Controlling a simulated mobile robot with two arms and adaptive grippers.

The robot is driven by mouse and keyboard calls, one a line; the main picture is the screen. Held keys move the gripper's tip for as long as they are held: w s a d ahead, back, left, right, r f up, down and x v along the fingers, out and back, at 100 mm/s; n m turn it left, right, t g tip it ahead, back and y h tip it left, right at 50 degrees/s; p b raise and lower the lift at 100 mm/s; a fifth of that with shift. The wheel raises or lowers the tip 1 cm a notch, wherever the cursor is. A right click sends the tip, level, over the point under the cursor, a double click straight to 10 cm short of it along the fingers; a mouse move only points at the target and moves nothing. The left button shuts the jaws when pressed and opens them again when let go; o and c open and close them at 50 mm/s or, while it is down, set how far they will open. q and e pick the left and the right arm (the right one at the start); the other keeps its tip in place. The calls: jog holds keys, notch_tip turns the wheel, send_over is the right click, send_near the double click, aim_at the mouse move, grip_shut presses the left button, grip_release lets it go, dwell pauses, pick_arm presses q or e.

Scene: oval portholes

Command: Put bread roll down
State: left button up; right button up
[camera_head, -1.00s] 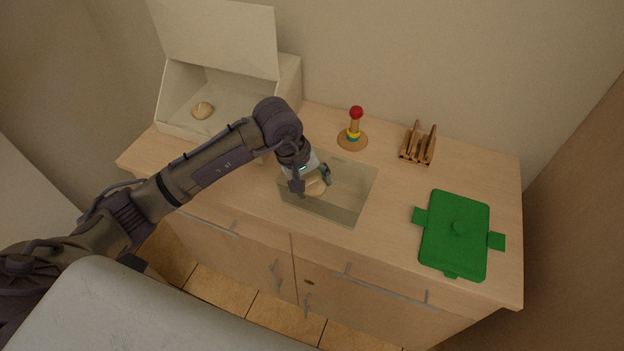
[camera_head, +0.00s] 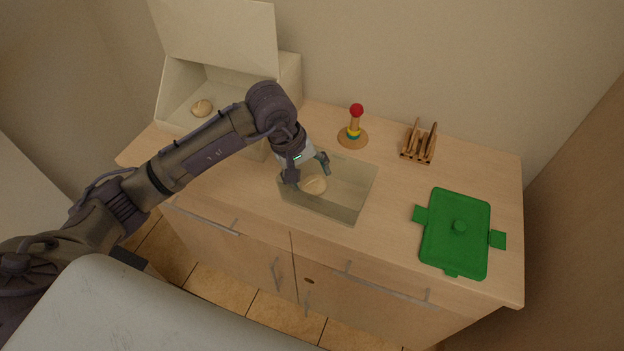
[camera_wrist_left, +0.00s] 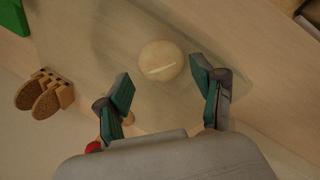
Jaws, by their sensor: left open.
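A round, pale bread roll (camera_head: 313,185) lies on the floor of a clear, open-topped container (camera_head: 352,196) on the counter. In the left wrist view the roll (camera_wrist_left: 161,60) shows whole, with a light slash on top. My left gripper (camera_head: 308,176) is open above the roll. Its two fingers (camera_wrist_left: 160,85) are spread apart in the wrist view, and the roll lies beyond their tips with nothing held. My right gripper is not in view.
A green lid (camera_head: 456,250) with side clips lies at the right of the counter (camera_head: 395,185). A stacking-ring toy (camera_head: 354,128) and a wooden rack with slices (camera_head: 418,145) stand behind the container. Free counter lies between container and lid.

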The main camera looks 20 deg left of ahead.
pick_arm(q)
jog(key=v, duration=0.9)
jog(key=shift+b, duration=0.4)
